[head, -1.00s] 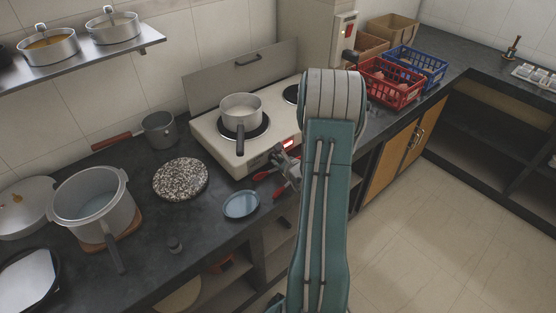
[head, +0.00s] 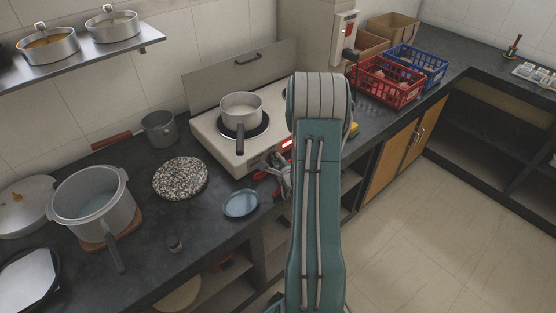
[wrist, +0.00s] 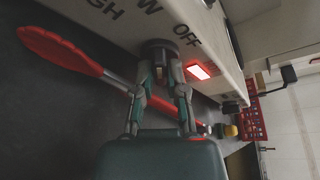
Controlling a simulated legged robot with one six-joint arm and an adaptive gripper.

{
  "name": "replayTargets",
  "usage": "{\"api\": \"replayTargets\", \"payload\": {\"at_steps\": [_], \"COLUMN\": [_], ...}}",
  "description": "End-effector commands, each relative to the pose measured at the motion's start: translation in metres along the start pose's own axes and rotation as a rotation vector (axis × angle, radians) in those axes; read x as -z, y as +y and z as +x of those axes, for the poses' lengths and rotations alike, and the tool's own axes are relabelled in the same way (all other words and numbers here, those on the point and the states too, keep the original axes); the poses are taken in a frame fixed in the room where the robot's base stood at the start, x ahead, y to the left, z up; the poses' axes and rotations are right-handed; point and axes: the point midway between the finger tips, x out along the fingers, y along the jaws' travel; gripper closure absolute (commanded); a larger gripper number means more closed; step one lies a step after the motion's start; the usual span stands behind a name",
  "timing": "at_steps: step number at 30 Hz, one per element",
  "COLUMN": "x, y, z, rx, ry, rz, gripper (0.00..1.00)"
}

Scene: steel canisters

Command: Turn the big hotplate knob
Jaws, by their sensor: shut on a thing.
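The white hotplate (head: 221,151) stands on the dark counter with a pot (head: 241,109) on its left burner. In the wrist view its front panel (wrist: 120,22) carries the words HIGH and OFF and a lit red switch (wrist: 199,71). The big dark knob (wrist: 158,48) sits on that panel, partly covered by my fingers. My gripper (wrist: 165,62) is shut on the knob, one finger on each side. In the head view my gripper (head: 281,170) is at the hotplate's front, partly hidden by my arm.
Red-ended tongs (wrist: 65,50) lie on the counter below the panel, under my gripper. A blue dish (head: 241,203) and a speckled round board (head: 180,178) lie to the left. Red (head: 386,82) and blue (head: 416,64) crates stand to the right.

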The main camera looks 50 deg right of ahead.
Motion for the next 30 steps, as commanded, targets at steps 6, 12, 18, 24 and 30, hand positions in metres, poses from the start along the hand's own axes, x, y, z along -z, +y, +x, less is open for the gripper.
{"api": "replayTargets", "payload": {"at_steps": [6, 12, 18, 24, 30], "x": [-0.004, -0.0043, -0.0047, -0.0047, -0.0014], "y": [0.0017, 0.0024, 0.0029, 0.0034, 0.003], "z": [0.0008, 0.0008, 0.0008, 0.0008, 0.0009], "rx": [0.028, 0.036, 0.035, 0.034, 0.033], "ry": [-0.012, -0.013, -0.014, -0.013, -0.007], "rz": [-0.074, -0.097, -0.099, -0.099, -0.095], "gripper": [1.0, 1.0, 1.0, 0.56, 0.49]}}
